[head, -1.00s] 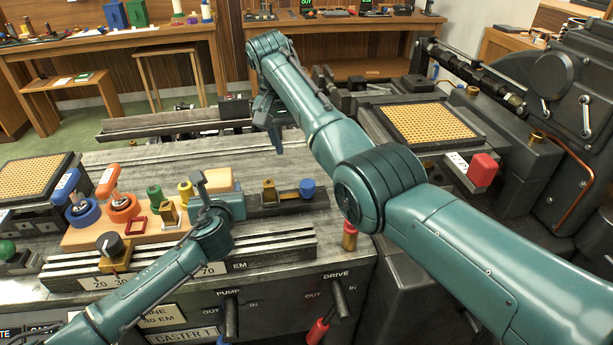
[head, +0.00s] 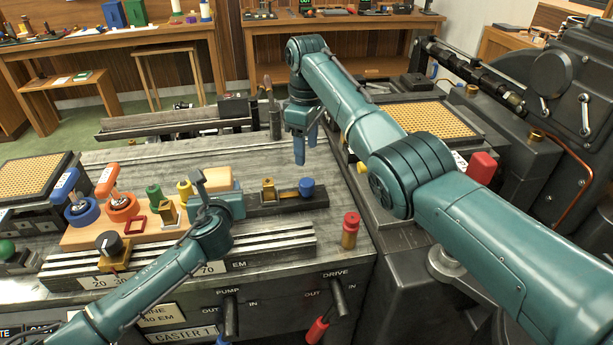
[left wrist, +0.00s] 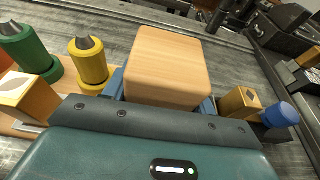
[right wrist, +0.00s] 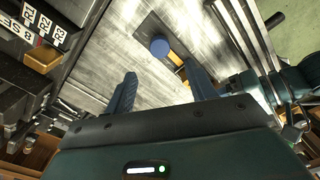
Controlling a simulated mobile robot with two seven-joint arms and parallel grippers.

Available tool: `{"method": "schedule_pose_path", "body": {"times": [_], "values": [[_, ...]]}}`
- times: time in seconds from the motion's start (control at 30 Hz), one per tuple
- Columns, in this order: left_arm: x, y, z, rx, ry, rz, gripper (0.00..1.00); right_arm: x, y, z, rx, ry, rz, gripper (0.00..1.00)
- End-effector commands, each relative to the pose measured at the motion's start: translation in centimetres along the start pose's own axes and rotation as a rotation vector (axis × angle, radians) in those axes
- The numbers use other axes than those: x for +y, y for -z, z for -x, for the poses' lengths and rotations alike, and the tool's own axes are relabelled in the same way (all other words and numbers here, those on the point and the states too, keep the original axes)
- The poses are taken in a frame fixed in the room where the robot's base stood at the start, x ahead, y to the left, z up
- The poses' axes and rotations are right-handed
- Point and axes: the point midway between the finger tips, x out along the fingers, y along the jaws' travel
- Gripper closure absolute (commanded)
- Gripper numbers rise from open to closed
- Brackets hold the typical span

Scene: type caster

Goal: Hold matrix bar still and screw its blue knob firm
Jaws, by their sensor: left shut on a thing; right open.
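The matrix bar (head: 287,204) is a dark bar lying on the machine top, with a brass block on it. Its blue knob (head: 306,187) stands at its right end; it also shows in the left wrist view (left wrist: 282,114) and the right wrist view (right wrist: 160,47). My left gripper (head: 226,198) is shut on a pale wooden block (left wrist: 168,68) at the bar's left end. Whether that block is part of the bar I cannot tell. My right gripper (head: 300,148) is open and empty, above and behind the knob, fingers pointing down, apart from it.
A wooden tray (head: 82,236) with blue and orange handled tools and green and yellow pieces lies left of the bar. A brass post with red top (head: 350,230) stands at the front right. A honeycomb pad (head: 430,122) is behind my right arm. The metal top behind the bar is clear.

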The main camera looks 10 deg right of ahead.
Motion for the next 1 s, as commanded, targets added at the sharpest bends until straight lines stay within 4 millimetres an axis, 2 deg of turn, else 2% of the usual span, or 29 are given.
{"method": "schedule_pose_path", "body": {"times": [0.03,0.2,0.4,0.6,0.87,1.0], "values": [[0.0,0.0,0.0,0.000,0.000,0.001,0.67,0.0,-0.1,-1.2,-0.003,0.003,-0.001,0.45],[0.0,0.0,0.0,0.000,0.001,0.001,0.67,-0.1,-0.1,-4.7,-0.003,0.003,-0.002,0.45],[0.0,0.0,0.0,0.000,0.001,0.001,0.67,0.0,0.0,-7.7,-0.003,0.001,-0.002,0.45],[0.0,0.0,0.0,0.000,0.001,0.001,0.67,0.0,0.0,-9.0,-0.001,-0.001,-0.002,0.45],[0.0,0.0,0.0,0.000,0.001,0.001,0.67,0.0,0.0,-9.1,0.000,-0.001,-0.002,0.45],[0.0,0.0,0.0,0.000,0.001,0.001,0.67,0.0,0.0,-9.1,0.000,-0.001,-0.002,0.55]]}}
